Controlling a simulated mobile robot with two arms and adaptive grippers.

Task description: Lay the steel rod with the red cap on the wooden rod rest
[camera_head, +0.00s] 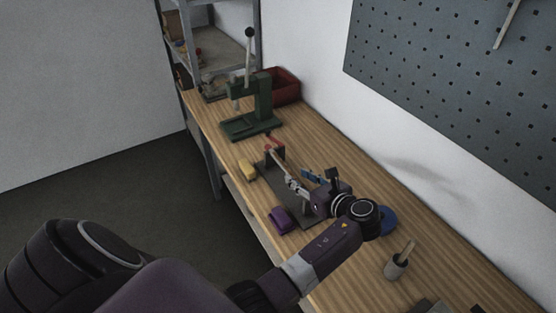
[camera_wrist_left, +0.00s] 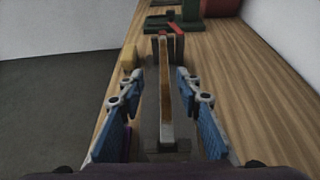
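My left gripper (camera_head: 302,182) is low over the dark mat on the bench. In the left wrist view its two blue-padded fingers (camera_wrist_left: 157,90) stand wide apart, with nothing pinched between them. A long narrow bar (camera_wrist_left: 165,85), brown on top with pale edges, runs lengthwise between the fingers without visible contact. Its near end meets a grey block (camera_wrist_left: 167,150) and its far end a dark upright block. Small red parts (camera_wrist_left: 178,30) show at that far end, also in the head view (camera_head: 274,140). I cannot tell which parts are the rod, cap and wooden rest. My right gripper is out of view.
A yellow block (camera_head: 247,169) and a purple block (camera_head: 281,220) lie along the bench's left side. A green press (camera_head: 252,105) and red bin (camera_head: 285,86) stand behind. A blue disc (camera_head: 388,220) and grey cup (camera_head: 396,266) are at right. The wall-side bench strip is mostly clear.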

